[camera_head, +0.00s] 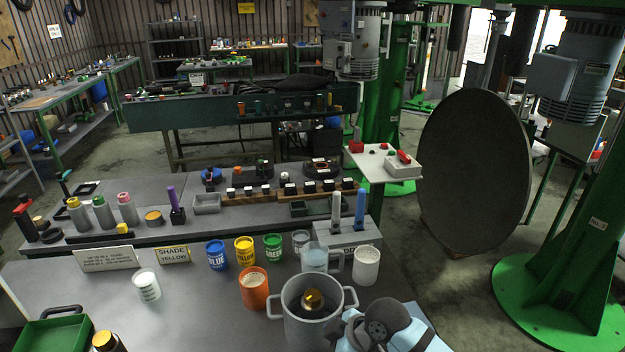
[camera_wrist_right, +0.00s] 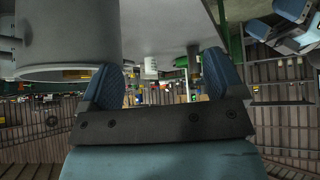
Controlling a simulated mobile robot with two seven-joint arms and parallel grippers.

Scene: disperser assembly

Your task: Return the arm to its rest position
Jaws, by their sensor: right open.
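That view appears upside down. A large grey pot (camera_wrist_right: 65,35) fills its upper left, beside the gripper. In the head view the pot (camera_head: 318,328) stands on the front bench, with a brass-coloured piece (camera_head: 312,300) inside.
An orange cup (camera_head: 254,288), white containers (camera_head: 366,266) and labelled paint cans (camera_head: 245,250) stand around the pot. A green tray (camera_head: 52,333) is at front left. The bench's left-middle part is mostly clear.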

